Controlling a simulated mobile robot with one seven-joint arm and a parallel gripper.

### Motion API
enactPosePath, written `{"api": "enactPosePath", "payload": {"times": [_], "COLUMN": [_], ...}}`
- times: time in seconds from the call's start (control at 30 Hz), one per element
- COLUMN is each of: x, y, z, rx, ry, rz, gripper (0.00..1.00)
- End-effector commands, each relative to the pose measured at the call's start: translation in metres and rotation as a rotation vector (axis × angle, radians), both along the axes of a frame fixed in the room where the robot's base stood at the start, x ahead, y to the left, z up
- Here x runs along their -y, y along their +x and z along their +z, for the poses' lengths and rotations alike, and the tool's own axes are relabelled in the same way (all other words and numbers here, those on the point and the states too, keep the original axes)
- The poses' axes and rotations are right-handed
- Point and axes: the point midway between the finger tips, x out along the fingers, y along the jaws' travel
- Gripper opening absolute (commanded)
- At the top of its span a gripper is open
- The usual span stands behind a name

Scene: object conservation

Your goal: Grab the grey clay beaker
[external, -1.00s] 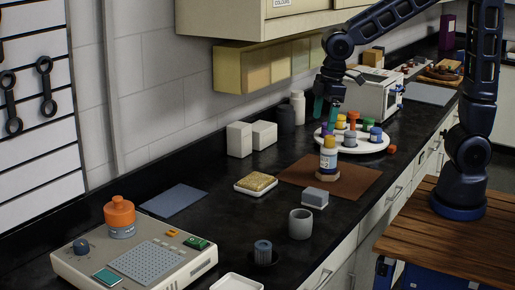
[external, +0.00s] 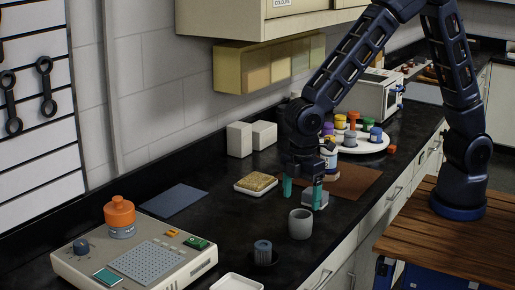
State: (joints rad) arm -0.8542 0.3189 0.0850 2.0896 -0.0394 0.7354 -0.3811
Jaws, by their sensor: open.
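The grey clay beaker (external: 300,225) stands upright on the dark counter near its front edge. My gripper (external: 303,192) points down with its two teal fingers apart, just behind and above the beaker. Nothing shows between the fingers. The right finger overlaps a small grey block (external: 315,201) in the picture; I cannot tell whether they touch.
A labelled bottle (external: 329,160) stands on a brown mat (external: 358,180), partly hidden by my gripper. A dark cup (external: 263,253) stands left of the beaker. A yellow-topped dish (external: 256,184) lies behind. A white turntable (external: 377,146) holds several small jars.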

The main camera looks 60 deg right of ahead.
Motion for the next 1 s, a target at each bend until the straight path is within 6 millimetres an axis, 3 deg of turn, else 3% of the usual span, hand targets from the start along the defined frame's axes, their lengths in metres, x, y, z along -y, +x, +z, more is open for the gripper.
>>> {"api": "enactPosePath", "payload": {"times": [0.13,0.47,0.73,1.0], "x": [0.000,0.000,-0.001,-0.002], "y": [0.000,-0.001,-0.003,-0.002], "z": [-0.019,-0.037,-0.072,-0.078], "rx": [-0.001,0.000,-0.001,0.000], "ry": [-0.002,-0.001,-0.002,0.001], "rz": [-0.001,0.000,-0.002,-0.002], "gripper": [0.80,0.80,0.80,0.80]}}
